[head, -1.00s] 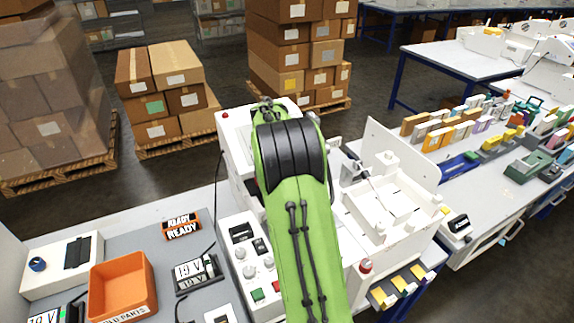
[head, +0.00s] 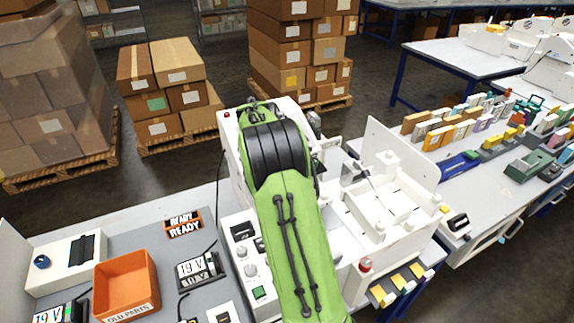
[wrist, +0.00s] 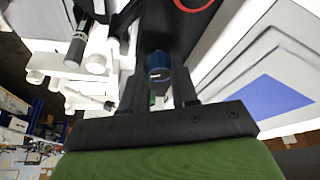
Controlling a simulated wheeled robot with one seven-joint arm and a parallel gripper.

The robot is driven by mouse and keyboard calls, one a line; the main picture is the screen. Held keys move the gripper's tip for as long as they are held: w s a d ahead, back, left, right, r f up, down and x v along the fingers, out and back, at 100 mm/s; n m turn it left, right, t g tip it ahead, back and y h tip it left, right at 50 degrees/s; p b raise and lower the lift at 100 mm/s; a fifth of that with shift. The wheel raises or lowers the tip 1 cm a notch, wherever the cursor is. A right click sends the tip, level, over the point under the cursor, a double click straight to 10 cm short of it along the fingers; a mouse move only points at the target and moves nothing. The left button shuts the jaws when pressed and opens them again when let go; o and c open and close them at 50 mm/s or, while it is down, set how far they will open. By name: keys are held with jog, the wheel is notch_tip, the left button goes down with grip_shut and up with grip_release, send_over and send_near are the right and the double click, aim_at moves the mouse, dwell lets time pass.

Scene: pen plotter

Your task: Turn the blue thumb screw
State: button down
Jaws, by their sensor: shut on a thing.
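The blue thumb screw (wrist: 159,66) shows in the wrist view as a round blue knob with a paler end, set against a dark part. My gripper (wrist: 159,78) has one finger on each side of it and is shut on it. In the head view my green arm hides the gripper and the screw. The white plotter (head: 228,128) shows on both sides of the arm.
A white tray (head: 392,207) is right of my arm. In the wrist view, a black-and-white pen (wrist: 78,44) and a red loop (wrist: 192,4) are near the fingers.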

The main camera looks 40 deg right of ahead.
jog(key=c, duration=0.8)
grip_release()
jog(key=shift+c, duration=0.2)
jog(key=p+v, duration=0.2)
jog(key=v, duration=1.3)
jog(key=shift+a+r, duration=0.25)
jog(key=shift+r, duration=0.1)
jog(key=s+a+r+n+t+y+b, duration=0.2)
jog(key=s+a+n+t+y+b, duration=0.1)
jog(key=s+a+n, duration=0.95)
jog(key=s+a+f+n+t, duration=0.1)
jog(key=s+a+f+n, duration=0.1)
jog(key=s+a, duration=0.3)
jog(key=s+a+f+n+t+y, duration=0.1)
jog(key=s+a+f+n, duration=0.1)
jog(key=s+a+f, duration=0.3)
jog(key=s+a, duration=0.1)
jog(key=s, duration=0.1)
jog(key=shift+s+b, duration=0.3)
jog(key=shift+s, duration=0.05)
